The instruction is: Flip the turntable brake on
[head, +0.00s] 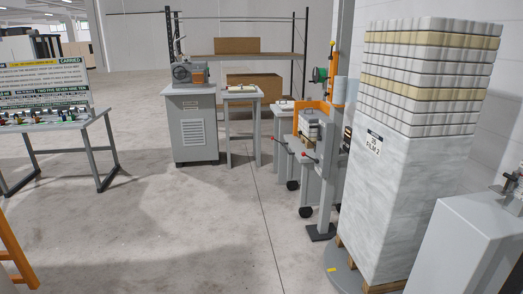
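The turntable (343,281) is a grey disc low on the floor at the bottom right, with a small yellow mark near its edge. Most of it is hidden by a tall wrapped stack (385,205) on a wooden pallet, labelled with a number and "FILM 2". I cannot pick out the turntable brake for certain. A grey cabinet (465,235) at the right edge carries a dark fitting (511,181), cut off by the frame; I cannot tell whether that is the brake. Neither of my grippers is in view.
A mast with an orange carriage (318,106) stands behind the stack. Red-knobbed levers (305,157) stick out beside it. A grey machine cabinet (195,125) and small tables stand farther back. A table with a sign board (45,86) is at left. The middle floor is clear.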

